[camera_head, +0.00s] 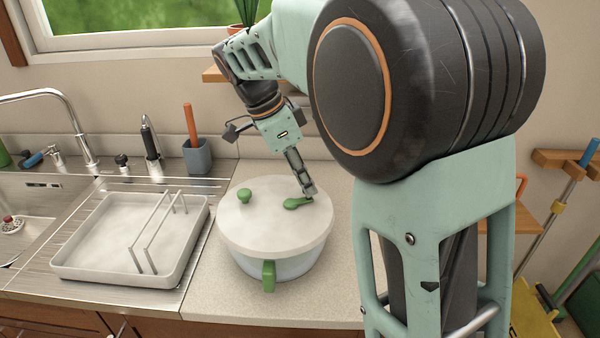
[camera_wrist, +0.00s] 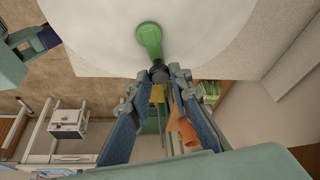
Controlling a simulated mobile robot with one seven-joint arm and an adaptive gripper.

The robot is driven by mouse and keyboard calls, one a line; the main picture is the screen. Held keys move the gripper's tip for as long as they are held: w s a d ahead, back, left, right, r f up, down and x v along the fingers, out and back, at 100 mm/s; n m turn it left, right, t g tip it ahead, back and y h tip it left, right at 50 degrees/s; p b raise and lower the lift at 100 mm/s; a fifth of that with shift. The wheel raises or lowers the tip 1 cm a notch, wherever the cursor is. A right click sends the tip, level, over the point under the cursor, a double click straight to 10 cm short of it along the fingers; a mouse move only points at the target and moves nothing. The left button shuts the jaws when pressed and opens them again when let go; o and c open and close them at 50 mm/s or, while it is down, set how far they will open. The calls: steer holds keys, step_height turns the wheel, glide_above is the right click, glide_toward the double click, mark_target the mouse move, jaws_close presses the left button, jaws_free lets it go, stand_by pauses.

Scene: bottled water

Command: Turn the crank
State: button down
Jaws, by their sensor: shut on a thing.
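A bowl with a white lid (camera_head: 262,222) stands on the counter and looks like a salad spinner. A green crank (camera_head: 292,204) lies on the right part of the lid. In the wrist view the crank (camera_wrist: 148,38) shows as a green arm, with a dark grip at its near end. My gripper (camera_head: 309,191) comes down from above at the lid's right side. In the wrist view my gripper's fingertips (camera_wrist: 159,77) are shut on the crank's end, which they partly hide. A second green knob (camera_head: 244,195) sits on the lid's left, and a green handle (camera_head: 269,276) is at the bowl's front.
A pale dish tray (camera_head: 85,262) with a wire rack stands on the drainboard at the left, near the sink. A grey cup (camera_head: 197,155) with an orange-handled tool is behind it. The counter (camera_head: 205,294) is bare in front of the bowl. A wall is close behind.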

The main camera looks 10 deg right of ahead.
steer(key=m, duration=0.2)
steer(key=s+m+g+p, duration=0.1)
steer(key=m, duration=0.1)
steer(key=shift+r+g, duration=0.1)
steer(key=shift+g, duration=0.2)
steer(key=shift+s+m+g+p, duration=0.25)
steer(key=shift+m+g+p, duration=0.25)
steer(key=shift+m, duration=0.6)
steer(key=shift+a+y, duration=0.1)
steer(key=shift+y, duration=0.2)
steer(key=c, duration=1.7)
jaws_free()
steer(key=shift+c, duration=0.2)
steer(key=v, duration=1.1)
steer(key=shift+a+r, duration=0.25)
steer(key=shift+r, duration=0.1)
